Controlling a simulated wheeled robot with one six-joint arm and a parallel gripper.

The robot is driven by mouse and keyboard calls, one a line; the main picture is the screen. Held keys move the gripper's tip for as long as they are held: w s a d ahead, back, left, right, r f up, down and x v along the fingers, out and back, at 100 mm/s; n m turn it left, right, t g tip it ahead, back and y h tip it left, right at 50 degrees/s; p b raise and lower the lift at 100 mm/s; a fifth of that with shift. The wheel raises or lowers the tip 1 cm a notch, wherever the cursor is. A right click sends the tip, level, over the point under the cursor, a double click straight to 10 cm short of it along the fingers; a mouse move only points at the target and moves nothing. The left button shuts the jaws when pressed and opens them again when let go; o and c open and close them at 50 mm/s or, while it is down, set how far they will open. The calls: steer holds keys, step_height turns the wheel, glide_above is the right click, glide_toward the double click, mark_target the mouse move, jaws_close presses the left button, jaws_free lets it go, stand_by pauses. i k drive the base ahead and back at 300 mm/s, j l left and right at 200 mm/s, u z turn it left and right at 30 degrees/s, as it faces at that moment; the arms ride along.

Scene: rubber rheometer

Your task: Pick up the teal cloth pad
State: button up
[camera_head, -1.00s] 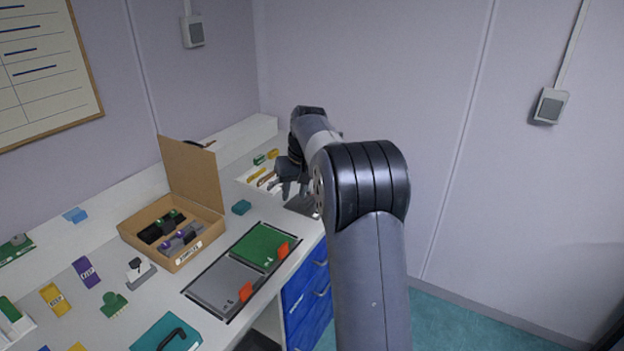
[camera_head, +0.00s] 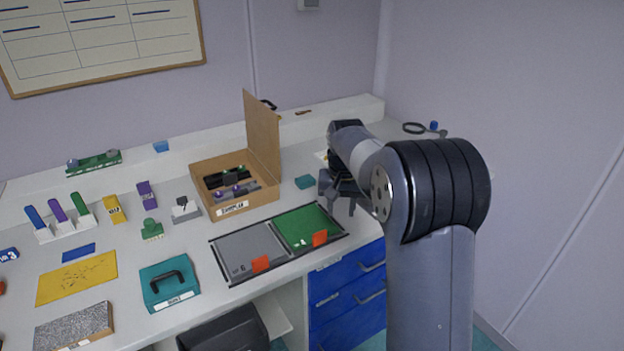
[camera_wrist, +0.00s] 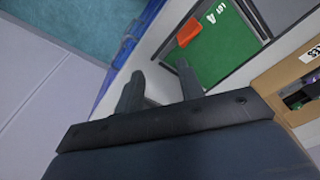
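The green mat (camera_head: 300,226) and grey mat (camera_head: 245,254) carry orange tags. Blue drawers (camera_head: 347,299) are below the table edge.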

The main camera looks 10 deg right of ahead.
mark_target(306, 181)
steer(key=i+l+u, duration=0.25)
steer(key=l, duration=0.15)
steer(key=l+u, duration=0.2)
steer(key=l, duration=0.2)
steer(key=i+l+u, duration=0.25)
steer(key=l, duration=0.15)
steer(key=l+u, duration=0.25)
steer(key=l, duration=0.2)
steer(key=i+l+u, duration=0.25)
steer(key=i+l, duration=0.2)
